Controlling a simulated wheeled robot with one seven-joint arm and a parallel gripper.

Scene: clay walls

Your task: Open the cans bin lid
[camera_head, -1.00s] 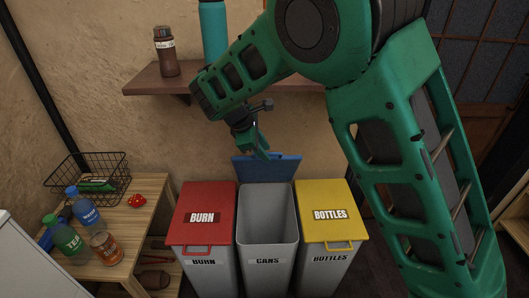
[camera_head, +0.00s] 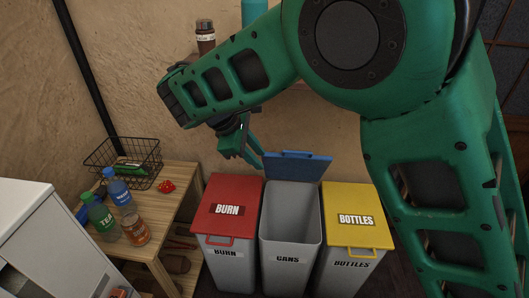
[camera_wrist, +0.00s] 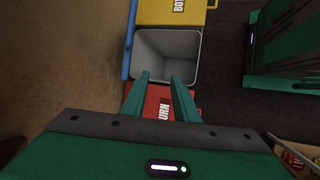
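The grey cans bin (camera_head: 286,236) stands between the burn bin and the bottles bin. Its blue lid (camera_head: 298,165) is swung up and back toward the wall, so the bin's mouth is uncovered. In the wrist view the cans bin (camera_wrist: 167,57) shows its empty-looking inside, and the blue lid (camera_wrist: 130,40) is seen edge-on at its left. My gripper (camera_head: 252,152) is above and behind the burn bin, just left of the lid. In the wrist view my gripper (camera_wrist: 160,78) has its two fingers apart with nothing between them.
The red-lidded burn bin (camera_head: 228,190) is at left and the yellow-lidded bottles bin (camera_head: 358,205) at right, both closed. A wooden table (camera_head: 180,190) holds bottles, a can, a red item and a wire basket (camera_head: 122,157). A white cabinet (camera_head: 45,235) stands at lower left.

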